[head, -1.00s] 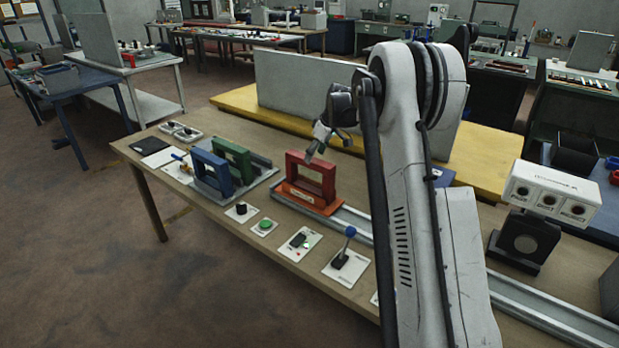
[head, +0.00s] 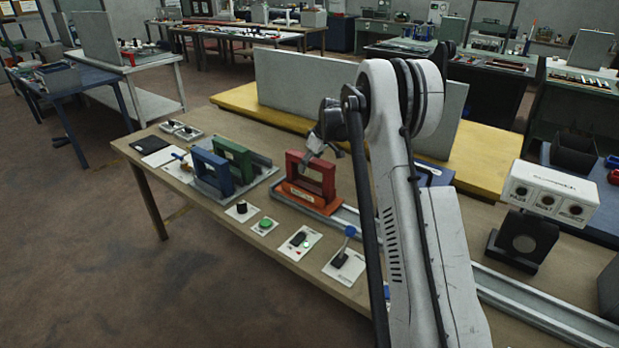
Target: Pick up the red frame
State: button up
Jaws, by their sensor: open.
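The red frame (head: 328,180) stands upright on an orange-red base (head: 308,197) on the metal rail, near the middle of the table. My gripper (head: 306,164) is open at the top of the red frame, its fingers overlapping the frame's upper bar in the head view. I cannot tell whether the fingers touch the bar or straddle it. The frame's upper part is partly hidden by the gripper.
A blue frame (head: 211,174) and a green frame (head: 236,156) stand left of the red frame on a grey plate. Switch and button panels (head: 264,226) line the table's front edge. A grey panel (head: 300,90) stands behind on a yellow platform (head: 235,100). A white control box (head: 548,192) is at the right.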

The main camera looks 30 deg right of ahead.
jog(key=shift+f+b, duration=0.2)
jog(key=shift+b, duration=0.15)
jog(key=shift+c, duration=0.4)
grip_shut()
dwell(0.4)
